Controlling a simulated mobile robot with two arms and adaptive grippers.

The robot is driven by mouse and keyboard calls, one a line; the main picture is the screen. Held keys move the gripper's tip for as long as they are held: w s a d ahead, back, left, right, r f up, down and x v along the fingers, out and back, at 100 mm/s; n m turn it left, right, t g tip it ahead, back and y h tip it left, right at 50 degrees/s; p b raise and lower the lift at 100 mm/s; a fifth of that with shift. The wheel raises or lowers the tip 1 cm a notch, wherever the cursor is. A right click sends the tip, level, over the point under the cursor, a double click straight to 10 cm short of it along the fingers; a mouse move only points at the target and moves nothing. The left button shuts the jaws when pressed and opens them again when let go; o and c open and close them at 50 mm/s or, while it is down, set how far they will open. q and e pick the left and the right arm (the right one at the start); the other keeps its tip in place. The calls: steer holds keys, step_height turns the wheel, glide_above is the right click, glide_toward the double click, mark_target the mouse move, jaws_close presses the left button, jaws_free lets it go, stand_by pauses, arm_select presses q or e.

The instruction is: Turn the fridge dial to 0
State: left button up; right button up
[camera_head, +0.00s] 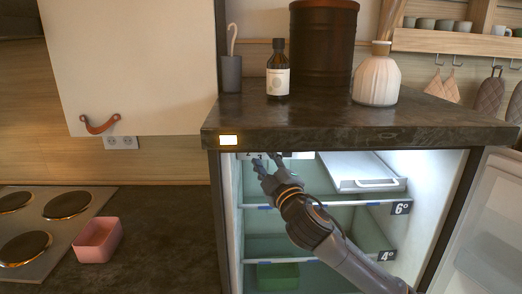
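The fridge (226,215) stands open under the dark counter, its inside lit. A pale panel (248,155) with a small dark marking like a number shows at the top left inside the fridge. The dial itself is not clear; my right gripper covers much of that spot. My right gripper (266,164) is at the top left of the fridge opening, its arm coming from the lower right. Its fingertips are small and close to the panel; I cannot tell if they touch or grip anything. My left gripper is not in view.
The fridge door (490,225) hangs open at the right. Inside are a white drawer (365,172), shelves with a 6° tag (401,208) and a 4° tag (387,255), and a green bin (278,276). The counter edge (350,137) runs just above my gripper.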

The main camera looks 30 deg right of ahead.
steer(key=shift+x, duration=1.1)
jaws_close()
steer(key=shift+f, duration=0.1)
